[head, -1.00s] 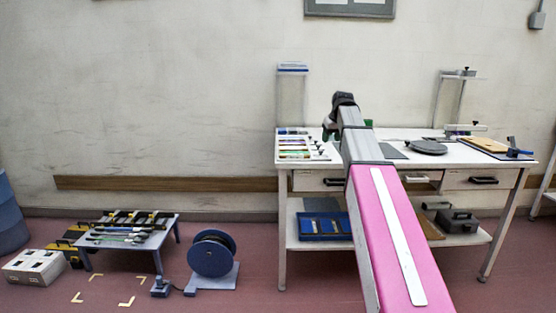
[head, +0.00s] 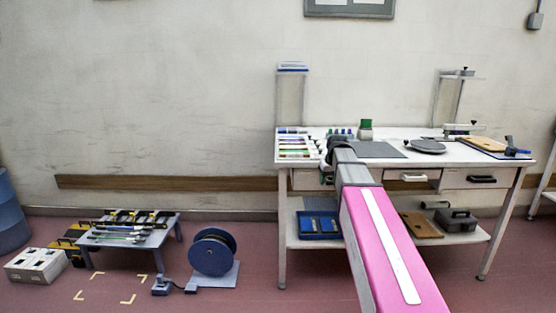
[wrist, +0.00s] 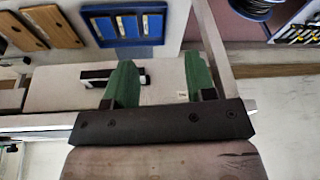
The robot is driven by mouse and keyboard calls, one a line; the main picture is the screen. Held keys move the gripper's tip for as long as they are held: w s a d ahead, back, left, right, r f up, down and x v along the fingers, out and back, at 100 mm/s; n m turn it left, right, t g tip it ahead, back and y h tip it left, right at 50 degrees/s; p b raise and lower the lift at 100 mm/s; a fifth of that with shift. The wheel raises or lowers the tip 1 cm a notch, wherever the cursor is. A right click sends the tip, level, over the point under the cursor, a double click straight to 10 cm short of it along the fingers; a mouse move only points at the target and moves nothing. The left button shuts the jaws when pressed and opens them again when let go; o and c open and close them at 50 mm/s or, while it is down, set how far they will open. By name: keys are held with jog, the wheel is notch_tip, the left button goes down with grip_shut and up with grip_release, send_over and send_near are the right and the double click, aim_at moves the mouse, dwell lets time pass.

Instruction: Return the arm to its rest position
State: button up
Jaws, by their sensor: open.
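My arm reaches out from the bottom of the head view toward the front edge of the white workbench (head: 470,152). My gripper (wrist: 152,82) shows in the wrist view as two green fingers set well apart on a dark bar, with nothing held between them. A drawer front with a dark handle (wrist: 112,76) lies beyond the fingers.
The benchtop holds a grey mat (head: 378,149), a round dark plate (head: 428,146) and several small tools. The lower shelf holds a blue tray (head: 318,225) and a grey toolbox (head: 457,220).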

jog(key=s+a+f+m+g+h, duration=0.1)
jog(key=s+a+f+m+g, duration=0.1)
jog(key=s+f, duration=2.4)
jog(key=shift+a+f+g, duration=0.15)
jog(key=shift+f+g, duration=0.1)
jog(key=shift+g, duration=0.25)
jog(key=shift+w, duration=0.1)
